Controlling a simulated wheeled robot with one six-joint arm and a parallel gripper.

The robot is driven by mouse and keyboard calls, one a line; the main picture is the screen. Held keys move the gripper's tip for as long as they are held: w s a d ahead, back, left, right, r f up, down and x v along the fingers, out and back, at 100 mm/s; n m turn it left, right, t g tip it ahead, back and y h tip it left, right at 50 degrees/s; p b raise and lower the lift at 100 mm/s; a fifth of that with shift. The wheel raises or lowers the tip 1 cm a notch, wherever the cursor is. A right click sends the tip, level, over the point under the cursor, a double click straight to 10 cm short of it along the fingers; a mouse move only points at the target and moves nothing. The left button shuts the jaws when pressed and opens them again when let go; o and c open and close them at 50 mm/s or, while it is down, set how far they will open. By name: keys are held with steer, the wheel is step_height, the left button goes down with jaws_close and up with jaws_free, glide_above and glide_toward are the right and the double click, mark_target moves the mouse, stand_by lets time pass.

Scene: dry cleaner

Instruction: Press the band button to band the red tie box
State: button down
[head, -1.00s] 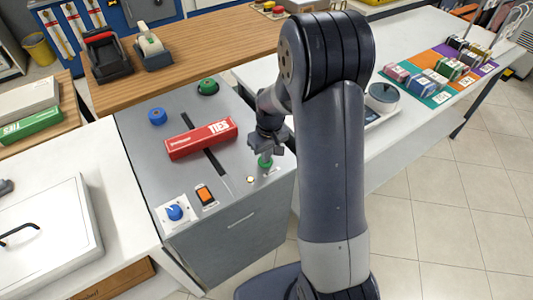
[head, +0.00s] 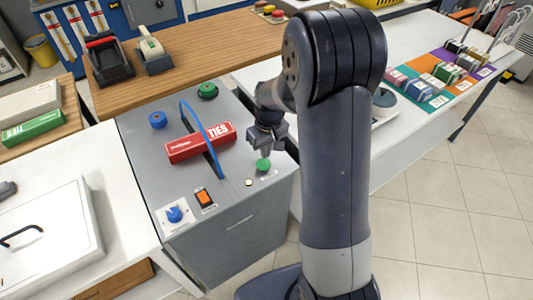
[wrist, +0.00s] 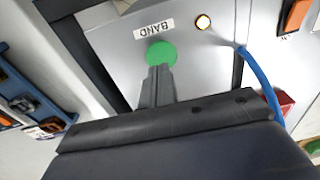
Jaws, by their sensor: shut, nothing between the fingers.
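The red tie box (head: 186,148) lies on the grey banding machine top (head: 145,135), across its dark slot. A blue band (head: 204,130) stands in an arch over the box; part of it also shows in the wrist view (wrist: 262,80). The green band button (head: 263,165) is near the machine's right front corner. In the wrist view the button (wrist: 161,53) sits beside a BAND label (wrist: 154,29). My gripper (head: 264,152) is shut and empty, its tips right at the button. I cannot tell whether they touch it.
A lit lamp (head: 249,183), an orange switch (head: 204,197) and a blue knob (head: 174,213) are along the machine's front. Blue (head: 157,119) and green (head: 207,91) spools stand at the back. A white case (head: 45,240) is at left.

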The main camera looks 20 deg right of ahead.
mark_target(267, 164)
step_height(267, 164, up, 9)
steer(key=shift+d, duration=0.25)
stand_by(0.5)
